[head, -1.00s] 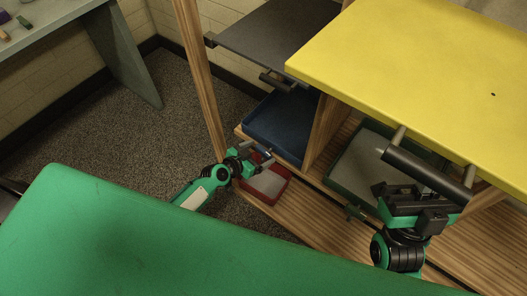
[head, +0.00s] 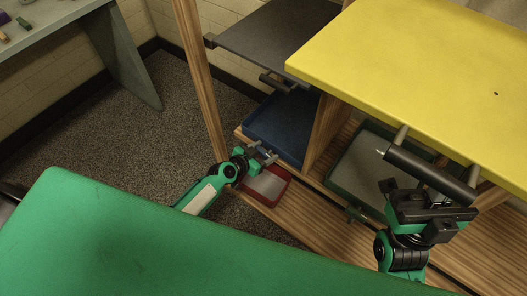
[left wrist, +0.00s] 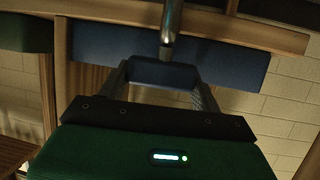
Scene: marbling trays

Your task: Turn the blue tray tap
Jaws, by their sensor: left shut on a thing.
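The blue tray (head: 282,130) sits on the left of the wooden rack, under a dark grey panel. Its front wall also shows in the left wrist view (left wrist: 235,70). My left gripper (head: 264,154) is at the tray's front edge, above the red dish. In the left wrist view its fingers (left wrist: 163,82) stand either side of a small blue piece at the tap, and they are shut on it. A metal rod (left wrist: 168,35) comes down just above that piece. The tap itself is mostly hidden by the gripper in the head view.
A red dish (head: 284,188) stands below my left gripper. My right gripper (head: 430,190) is by the dark handle bar (head: 432,176) under the yellow panel (head: 420,70). A green tray (head: 338,187) is on the rack's right. A green surface (head: 150,240) fills the foreground.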

